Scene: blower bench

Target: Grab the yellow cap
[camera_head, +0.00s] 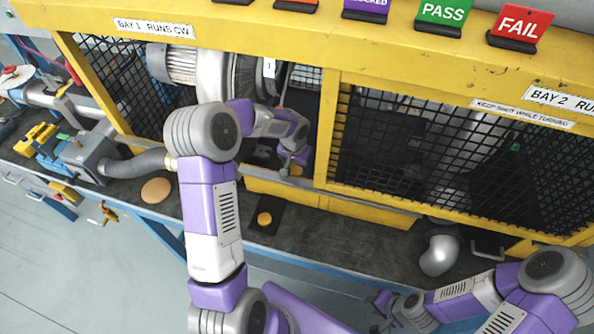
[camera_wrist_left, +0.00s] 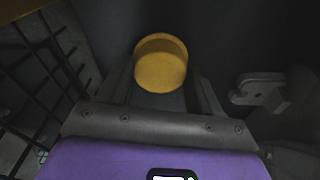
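In the left wrist view, a round yellow cap (camera_wrist_left: 161,62) shows upright at the top middle, between the dark fingers of my left gripper (camera_wrist_left: 160,88). The fingers stand apart, one on each side of the cap; I cannot tell whether they touch it. In the head view my left gripper (camera_head: 291,158) reaches into the open front of bay 1, below the blower; its fingertips and this cap are hard to make out there. My right gripper (camera_head: 384,302) is low in the head view, in front of the bench, with its fingers unclear.
A yellow frame (camera_head: 326,125) with black mesh panels surrounds the bays. On the bench front lie a small yellow-orange disc (camera_head: 264,218) on a dark pad, a tan disc (camera_head: 157,190) and a shiny rounded grey part (camera_head: 439,255). A grey hose (camera_head: 135,163) runs at the left.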

